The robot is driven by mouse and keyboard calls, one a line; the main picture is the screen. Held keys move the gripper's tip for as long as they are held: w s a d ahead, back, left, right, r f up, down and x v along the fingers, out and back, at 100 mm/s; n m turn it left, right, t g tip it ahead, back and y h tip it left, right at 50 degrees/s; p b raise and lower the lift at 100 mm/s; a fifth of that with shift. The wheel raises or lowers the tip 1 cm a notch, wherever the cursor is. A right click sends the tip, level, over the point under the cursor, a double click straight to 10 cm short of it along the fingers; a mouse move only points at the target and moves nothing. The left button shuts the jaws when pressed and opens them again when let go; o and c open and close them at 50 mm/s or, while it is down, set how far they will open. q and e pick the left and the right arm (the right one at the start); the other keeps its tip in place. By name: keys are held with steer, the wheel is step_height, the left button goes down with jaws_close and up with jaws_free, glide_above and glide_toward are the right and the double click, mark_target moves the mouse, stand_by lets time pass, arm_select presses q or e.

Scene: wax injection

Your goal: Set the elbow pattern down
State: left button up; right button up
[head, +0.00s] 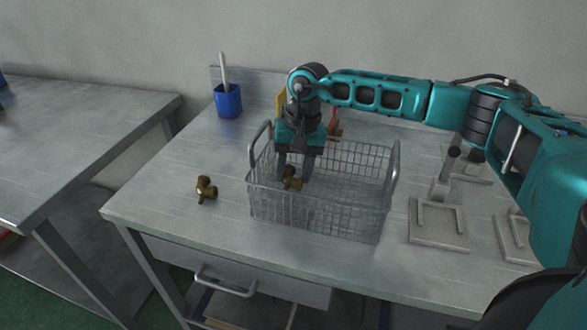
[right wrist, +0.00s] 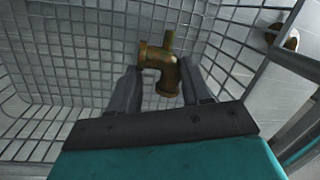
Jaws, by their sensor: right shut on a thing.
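The elbow pattern (head: 291,179) is a brass-coloured bent pipe piece. My right gripper (head: 294,172) points down into the wire basket (head: 345,212) and is shut on it. In the right wrist view the elbow pattern (right wrist: 163,68) sits between the two fingers (right wrist: 157,85), with its stub pointing up the picture and the basket mesh behind it. I cannot tell whether it touches the basket floor. A second brass piece (head: 205,189) lies on the table left of the basket. It shows partly in the right wrist view (right wrist: 287,39). My left gripper is not in view.
The basket has two raised end handles and wire walls close around my gripper. A blue cup (head: 228,102) holding a white-handled tool stands at the back left. Grey plates with handles (head: 438,224) lie on the right. The table front left is clear.

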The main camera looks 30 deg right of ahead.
steer(key=shift+f, duration=0.2)
steer(key=o, duration=1)
steer(key=shift+o, duration=0.2)
steer(key=shift+r, duration=0.1)
steer(key=shift+r+p, duration=0.55)
step_height(320, 180, up, 12)
steer(key=d, duration=0.2)
steer(key=shift+s+f, duration=0.1)
steer(key=shift+f, duration=0.05)
